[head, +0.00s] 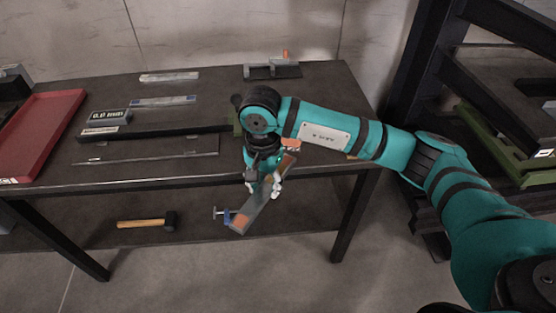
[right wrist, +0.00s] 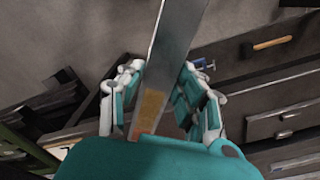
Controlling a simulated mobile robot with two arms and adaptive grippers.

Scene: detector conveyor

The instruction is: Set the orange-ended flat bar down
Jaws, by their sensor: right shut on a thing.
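The orange-ended flat bar (head: 254,207) is a grey metal strip with orange patches near its ends. My right gripper (head: 264,184) is shut on it, and the bar is tilted in front of the dark workbench's (head: 325,100) front edge. In the right wrist view the bar (right wrist: 177,38) runs between the two fingers of my right gripper (right wrist: 160,92), with an orange-brown patch close to the palm. The bar's middle is partly hidden by the fingers in the head view. My left gripper is not in view.
A red tray (head: 38,128), a 0.0 mm display (head: 108,116) and flat metal pieces lie on the bench's left half. A fixture (head: 272,70) stands at the back. A hammer (head: 145,223) and a blue clamp (head: 226,215) are below. The bench's right part looks mostly clear.

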